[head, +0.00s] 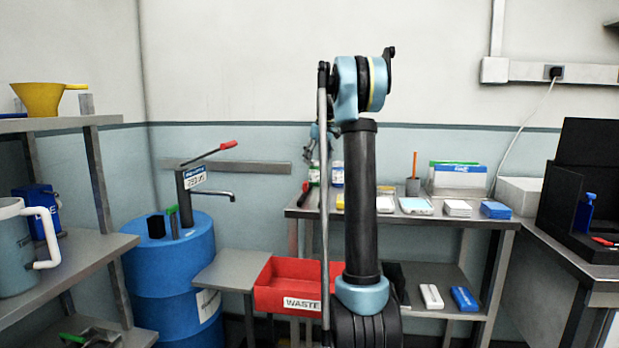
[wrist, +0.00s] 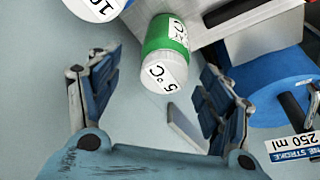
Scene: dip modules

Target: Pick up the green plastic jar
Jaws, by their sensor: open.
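My gripper (wrist: 158,75) is open, with one blue finger to the left of the jar and one to the right. Gaps show between the jar and both fingers, and I see no contact.
A white jar with a blue label (wrist: 98,8) is close by at the upper left. The blue barrel (head: 172,270) with its pump stands left of the bench (head: 440,222). A red waste bin (head: 285,285) sits in front. Boxes (head: 458,178) crowd the bench's right side.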

